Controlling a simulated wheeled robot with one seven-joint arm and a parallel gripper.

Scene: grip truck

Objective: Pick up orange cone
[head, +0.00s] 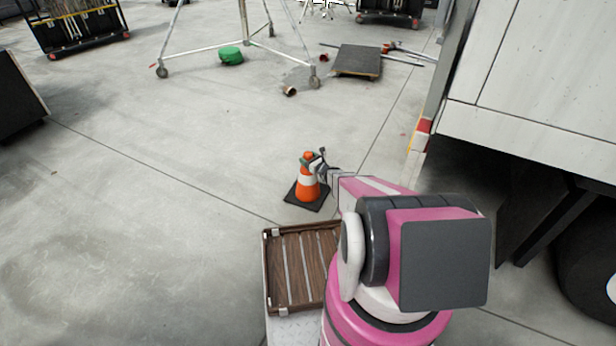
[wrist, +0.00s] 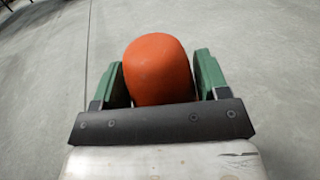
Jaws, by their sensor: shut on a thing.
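The orange cone (head: 306,188) has white bands and a black square base. It stands upright on the concrete floor in the head view, just beyond my wooden-slatted tray. My gripper (head: 312,163) is at the cone's upper part. In the wrist view, the cone's rounded orange top (wrist: 158,70) sits between the two green fingers of my gripper (wrist: 162,80), which are shut on it. The cone's lower part and base are hidden in the wrist view.
A white truck (head: 550,80) stands close on the right. A wheeled metal frame (head: 250,42), a green object (head: 230,56), a dark board (head: 358,60) and carts (head: 82,28) are farther back. The floor left of the cone is clear.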

